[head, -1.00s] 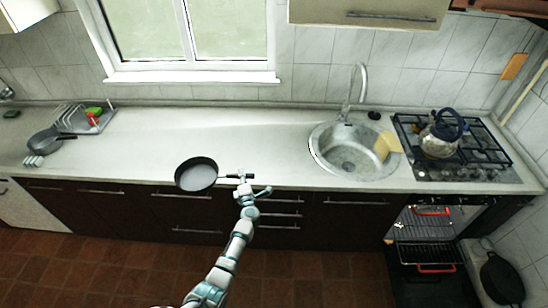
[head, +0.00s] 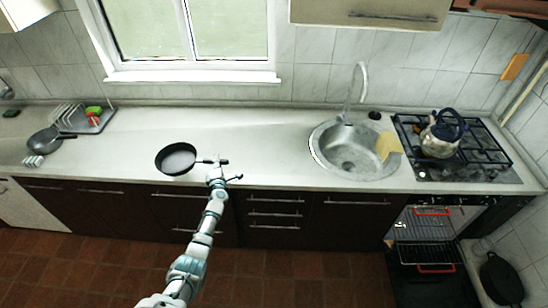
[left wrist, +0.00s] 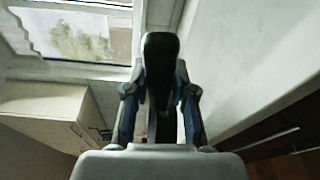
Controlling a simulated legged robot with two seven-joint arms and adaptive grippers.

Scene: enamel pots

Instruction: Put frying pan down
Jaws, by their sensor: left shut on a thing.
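A dark frying pan (head: 177,159) with a grey inside is upright over the white counter (head: 255,140), left of the sink. Its handle points right to my left gripper (head: 217,164). In the left wrist view, my left gripper (left wrist: 160,100) is shut on the black pan handle (left wrist: 160,65), which runs up between the two fingers. I cannot tell whether the pan touches the counter. My right gripper is not in view.
A kettle (head: 440,135) stands on the hob (head: 468,158). A dish rack (head: 80,120) and a grey pan (head: 45,140) are at the far left. The counter around the pan is clear.

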